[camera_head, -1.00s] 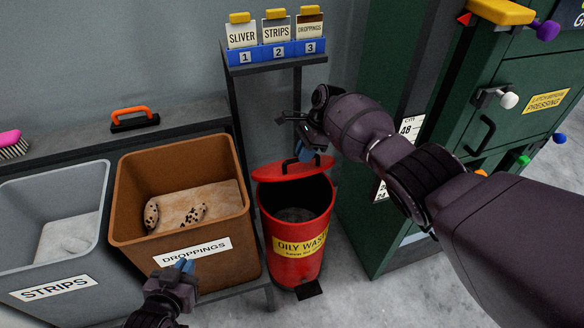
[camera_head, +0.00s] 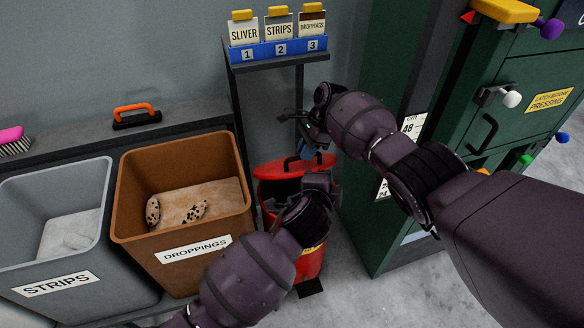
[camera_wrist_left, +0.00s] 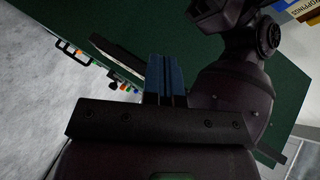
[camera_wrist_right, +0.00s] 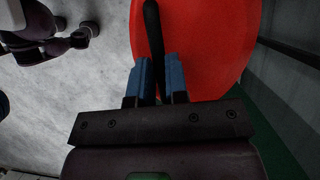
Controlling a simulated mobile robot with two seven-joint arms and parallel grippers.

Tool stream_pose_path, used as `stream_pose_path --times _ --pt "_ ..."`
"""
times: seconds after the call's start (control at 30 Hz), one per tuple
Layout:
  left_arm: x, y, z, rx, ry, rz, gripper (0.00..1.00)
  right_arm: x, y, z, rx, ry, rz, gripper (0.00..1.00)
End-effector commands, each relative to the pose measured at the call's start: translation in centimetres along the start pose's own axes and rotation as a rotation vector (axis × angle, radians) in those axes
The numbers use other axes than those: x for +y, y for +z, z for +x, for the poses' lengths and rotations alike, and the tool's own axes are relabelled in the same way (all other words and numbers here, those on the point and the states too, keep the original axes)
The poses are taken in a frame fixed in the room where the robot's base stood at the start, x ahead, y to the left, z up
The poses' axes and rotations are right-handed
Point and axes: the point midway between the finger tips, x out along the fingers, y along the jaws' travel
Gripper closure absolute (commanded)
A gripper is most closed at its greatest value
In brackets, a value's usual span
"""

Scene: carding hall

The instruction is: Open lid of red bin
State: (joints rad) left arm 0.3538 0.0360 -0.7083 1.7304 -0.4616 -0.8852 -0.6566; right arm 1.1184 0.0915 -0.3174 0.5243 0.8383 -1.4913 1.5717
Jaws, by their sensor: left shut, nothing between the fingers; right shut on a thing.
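The red bin (camera_head: 312,266) stands on the floor between the brown bin and the green cabinet. Its red lid (camera_head: 275,171) is raised at the back, with the dark opening partly visible below it. My right gripper (camera_head: 308,150) is at the lid's black handle; in the right wrist view it (camera_wrist_right: 160,75) is shut on the handle (camera_wrist_right: 152,28), with the lid (camera_wrist_right: 205,40) behind. My left gripper (camera_head: 322,182) is over the bin's mouth, and its arm hides much of the bin. In the left wrist view its blue fingers (camera_wrist_left: 166,78) are shut and empty.
A brown DROPPINGS bin (camera_head: 125,200) and a grey STRIPS bin (camera_head: 105,225) stand to the left. A narrow rack (camera_head: 236,100) with a blue card holder (camera_head: 262,54) stands behind. The green cabinet (camera_head: 375,235) is close on the right.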

Motion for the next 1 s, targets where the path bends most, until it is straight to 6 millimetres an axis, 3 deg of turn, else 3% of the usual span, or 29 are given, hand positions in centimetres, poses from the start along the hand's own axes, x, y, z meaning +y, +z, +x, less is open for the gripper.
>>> stream_pose_path --times 0.23,0.5,0.7,1.0 --pt "1.2 -1.6 0.7 -0.16 0.05 0.562 1.0 0.0 -0.3 0.7 0.0 -0.004 0.002 1.0" --pt "3.9 0.6 -0.1 -0.36 0.204 1.071 1.0 0.0 -0.3 0.7 0.0 -0.004 0.002 1.0" --pt "4.0 2.7 -0.8 -0.465 0.336 1.328 1.0 0.0 -0.2 0.7 0.0 -0.004 0.002 1.0" --pt "4.1 3.4 -1.1 -0.474 0.422 1.485 1.0 0.0 -0.2 0.7 0.0 -0.004 0.002 1.0"
